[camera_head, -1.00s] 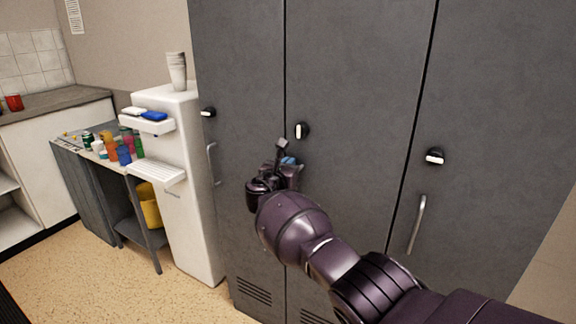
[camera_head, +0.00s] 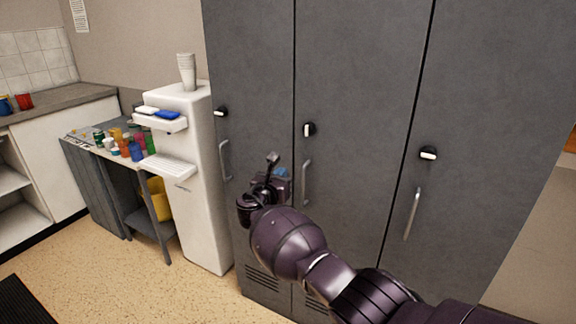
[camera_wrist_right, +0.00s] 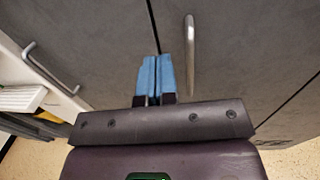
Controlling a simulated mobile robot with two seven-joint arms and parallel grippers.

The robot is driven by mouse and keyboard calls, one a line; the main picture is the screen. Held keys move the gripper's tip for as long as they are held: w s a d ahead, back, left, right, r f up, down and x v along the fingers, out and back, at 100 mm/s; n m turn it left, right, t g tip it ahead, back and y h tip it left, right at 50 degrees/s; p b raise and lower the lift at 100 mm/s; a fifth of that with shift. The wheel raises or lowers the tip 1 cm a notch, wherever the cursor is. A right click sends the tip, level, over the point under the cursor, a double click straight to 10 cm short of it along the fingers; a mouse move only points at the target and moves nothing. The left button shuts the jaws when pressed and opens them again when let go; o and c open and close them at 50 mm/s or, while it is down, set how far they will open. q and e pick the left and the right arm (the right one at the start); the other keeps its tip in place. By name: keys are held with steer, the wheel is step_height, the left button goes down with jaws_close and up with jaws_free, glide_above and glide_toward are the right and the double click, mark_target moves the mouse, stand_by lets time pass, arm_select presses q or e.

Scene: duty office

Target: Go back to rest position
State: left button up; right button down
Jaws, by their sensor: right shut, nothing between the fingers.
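My right arm comes in from the lower right in the head view. Its gripper (camera_head: 282,172) is in front of the grey lockers (camera_head: 350,60), near the middle door's handle (camera_head: 307,183), and is mostly hidden behind my own wrist. In the right wrist view the two blue fingertips (camera_wrist_right: 154,78) are together with nothing between them. They point toward the locker doors, left of a vertical handle (camera_wrist_right: 190,55). I cannot tell the exact gap to the doors. All locker doors in view look shut. My left gripper does not show.
A white water dispenser (camera_head: 205,225) with cups (camera_head: 187,72) on top stands left of the lockers. Beyond it, a small table holds several coloured cans (camera_head: 136,152), with a yellow bin (camera_head: 158,200) below. Speckled floor (camera_head: 120,285) is open at the lower left. A dark mat (camera_head: 25,302) lies there.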

steer(key=s+a+r+m+y+p, duration=0.1)
steer(key=s+a+r+m+y, duration=0.35)
steer(key=a+m+y, duration=0.45)
steer(key=s+d+f+m+y, duration=0.1)
steer(key=s+d+f+m, duration=0.5)
steer(key=s+d+m, duration=0.3)
steer(key=s+d+f+m+y, duration=0.1)
steer(key=s+d+f+m, duration=0.4)
steer(key=s+d+m, duration=0.45)
steer(key=s+d+f+g+h, duration=0.1)
steer(key=s+d+f, duration=0.4)
steer(key=s, duration=0.5)
steer(key=s+d+f+m+g+h+p, duration=0.1)
steer(key=s+d+f+g, duration=0.1)
steer(key=s+d+f, duration=0.4)
steer(key=s+d+f+m+g+h, duration=0.1)
steer(key=s+d+f, duration=0.4)
steer(key=s, duration=0.9)
steer(key=shift+d+f+g+h, duration=0.25)
steer(key=shift+d+g+h, duration=0.05)
steer(key=shift+d+g, duration=0.4)
steer(key=shift+m, duration=0.25)
